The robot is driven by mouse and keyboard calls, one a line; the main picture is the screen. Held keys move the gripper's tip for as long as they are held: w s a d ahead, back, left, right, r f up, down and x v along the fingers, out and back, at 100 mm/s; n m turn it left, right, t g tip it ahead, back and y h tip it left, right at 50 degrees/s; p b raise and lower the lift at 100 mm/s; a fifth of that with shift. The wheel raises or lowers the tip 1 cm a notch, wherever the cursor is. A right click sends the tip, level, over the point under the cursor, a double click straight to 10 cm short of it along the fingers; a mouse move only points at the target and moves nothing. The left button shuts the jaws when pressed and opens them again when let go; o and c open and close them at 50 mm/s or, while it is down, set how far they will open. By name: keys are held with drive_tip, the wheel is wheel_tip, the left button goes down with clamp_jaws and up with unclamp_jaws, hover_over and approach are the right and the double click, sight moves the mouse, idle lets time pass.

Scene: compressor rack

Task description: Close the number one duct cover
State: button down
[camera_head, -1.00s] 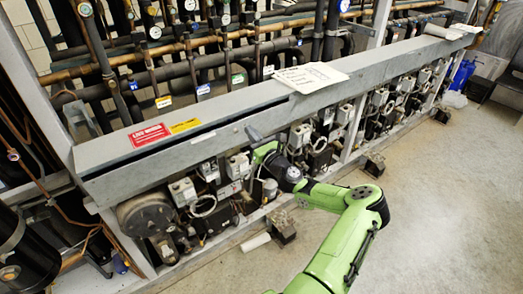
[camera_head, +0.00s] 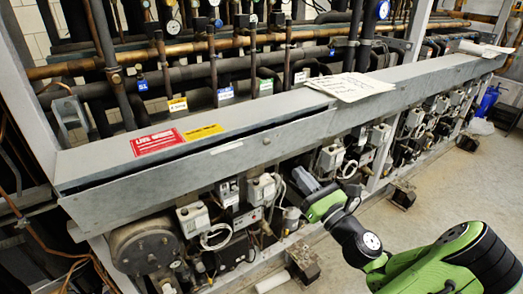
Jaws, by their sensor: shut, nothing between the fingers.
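The long grey metal duct (camera_head: 250,142) runs across the front of the rack. Its left cover (camera_head: 255,112), with a red label (camera_head: 157,141) and a yellow label (camera_head: 203,132), is probably the number one cover; I can read no number on it. A dark gap shows under its front edge, from the left end to around a seam near the papers, so it sits slightly raised.
Papers (camera_head: 348,86) lie on the duct right of the seam. Pipes and gauges stand behind it. Compressors (camera_head: 147,246), grey boxes and wires crowd below it, close to my gripper. Open floor (camera_head: 440,185) lies in front at the right.

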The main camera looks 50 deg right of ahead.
drive_tip(key=r, duration=0.1)
approach(258, 123)
drive_tip(key=shift+r+p+x, duration=0.25)
drive_tip(key=shift+p+x, duration=0.1)
drive_tip(key=shift+x, duration=0.85)
drive_tip(key=r+p, duration=0.1)
drive_tip(key=p, duration=0.3)
drive_tip(key=shift+w+r+g+p, duration=0.2)
drive_tip(key=shift+w+g+p, duration=0.1)
drive_tip(key=shift+w+g, duration=0.1)
drive_tip(key=p, duration=0.2)
drive_tip(key=w+g+p, duration=0.1)
drive_tip(key=p, duration=0.2)
drive_tip(key=shift+w+d+r+y+p, duration=0.2)
drive_tip(key=shift+d+r+y+p, duration=0.05)
drive_tip(key=shift+r+y+p, duration=0.05)
drive_tip(key=shift+w+d+f+g+p, duration=0.1)
drive_tip(key=shift+w+f+g+p, duration=0.2)
drive_tip(key=shift+p, duration=0.3)
drive_tip(key=shift+f, duration=0.1)
